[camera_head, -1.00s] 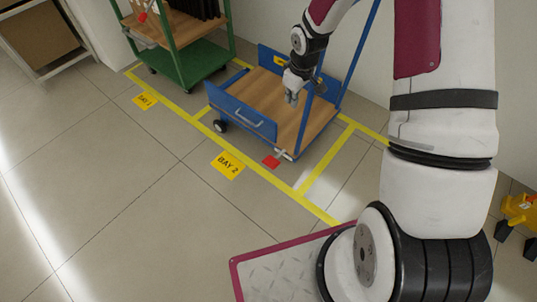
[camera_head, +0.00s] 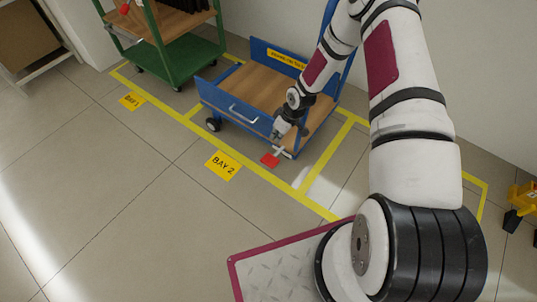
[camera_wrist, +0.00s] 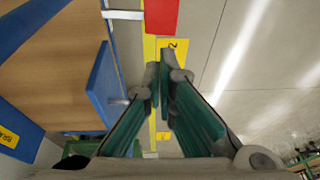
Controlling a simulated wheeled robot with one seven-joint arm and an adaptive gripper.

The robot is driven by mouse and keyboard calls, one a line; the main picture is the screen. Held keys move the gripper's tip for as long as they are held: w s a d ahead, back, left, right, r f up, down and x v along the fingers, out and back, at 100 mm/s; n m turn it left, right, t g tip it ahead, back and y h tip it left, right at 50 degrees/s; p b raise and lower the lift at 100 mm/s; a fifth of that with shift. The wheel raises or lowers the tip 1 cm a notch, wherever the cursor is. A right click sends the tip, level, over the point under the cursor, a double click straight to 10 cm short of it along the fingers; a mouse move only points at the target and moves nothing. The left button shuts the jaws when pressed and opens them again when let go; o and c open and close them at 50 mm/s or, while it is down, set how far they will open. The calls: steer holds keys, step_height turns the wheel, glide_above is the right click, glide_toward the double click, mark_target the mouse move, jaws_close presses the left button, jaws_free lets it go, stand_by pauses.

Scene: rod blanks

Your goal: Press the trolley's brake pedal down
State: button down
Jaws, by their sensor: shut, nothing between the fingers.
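The blue trolley (camera_head: 208,88) with a wooden deck stands in the yellow-taped bay. Its red brake pedal (camera_head: 269,160) sticks out low at the front on a pale metal arm. My gripper (camera_head: 276,135) is shut and empty, just above and behind the pedal in the head view, apart from it as far as I can tell. In the wrist view the red pedal (camera_wrist: 162,16) is at the top, beyond the shut fingertips (camera_wrist: 160,72), with its pale arm (camera_wrist: 122,14) running left to the deck edge.
A green trolley (camera_head: 175,65) stands in the bay to the left. Yellow floor tape (camera_head: 325,160) and a BAY 2 label (camera_head: 223,165) lie in front. A yellow object (camera_head: 524,198) is at the far right. The front floor is clear.

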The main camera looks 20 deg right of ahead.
steer(key=b, duration=0.5)
glide_toward(266, 158)
steer(key=x, duration=0.5)
steer(key=shift+w, duration=0.1)
steer(key=shift+a+f, duration=0.1)
steer(key=shift+f, duration=0.45)
